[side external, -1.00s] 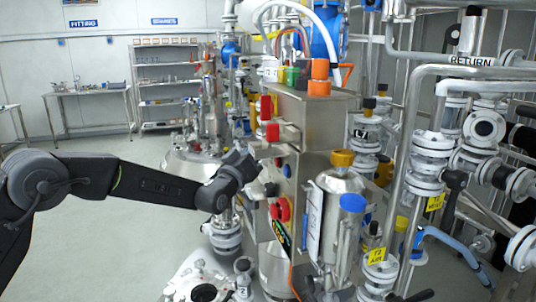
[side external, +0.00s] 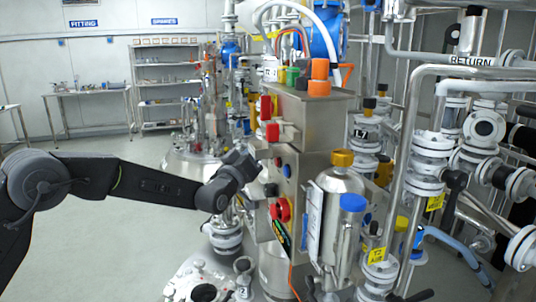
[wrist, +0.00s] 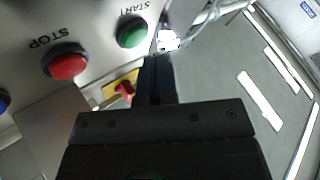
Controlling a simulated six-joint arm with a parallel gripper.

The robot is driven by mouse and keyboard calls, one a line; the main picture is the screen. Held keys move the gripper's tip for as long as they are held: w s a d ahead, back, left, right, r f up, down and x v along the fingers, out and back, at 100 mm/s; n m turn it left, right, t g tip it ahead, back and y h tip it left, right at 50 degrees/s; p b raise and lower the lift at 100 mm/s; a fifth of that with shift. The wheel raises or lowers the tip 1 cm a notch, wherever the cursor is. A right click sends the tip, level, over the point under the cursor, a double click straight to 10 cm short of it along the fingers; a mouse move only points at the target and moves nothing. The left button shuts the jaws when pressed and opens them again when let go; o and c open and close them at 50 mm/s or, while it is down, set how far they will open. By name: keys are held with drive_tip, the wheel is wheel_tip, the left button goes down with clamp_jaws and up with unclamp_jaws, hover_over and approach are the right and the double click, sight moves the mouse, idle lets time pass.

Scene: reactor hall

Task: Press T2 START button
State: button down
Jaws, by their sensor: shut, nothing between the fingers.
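In the wrist view the green START button (wrist: 131,33) sits on a metal panel, its label upside down. A red STOP button (wrist: 66,61) is to its left. No T2 label is readable on this panel. My gripper (wrist: 157,68) is shut and empty, its fingertips just right of and below the green button in the picture. I cannot tell whether they touch the panel. In the side view my gripper (side external: 252,160) is at the left side of the metal control box (side external: 318,132). The green button is not visible there.
A red rotary switch (wrist: 122,90) on a yellow plate is close to the fingers. A blue button (wrist: 3,103) is at the wrist view's left edge. Pipes and valves (side external: 432,145) crowd the right of the box. Open floor (side external: 110,230) lies to the left.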

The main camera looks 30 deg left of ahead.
drive_tip(key=shift+w+d, duration=0.1)
idle(0.3)
drive_tip(key=shift+w+d, duration=0.2)
drive_tip(key=shift+d, duration=0.05)
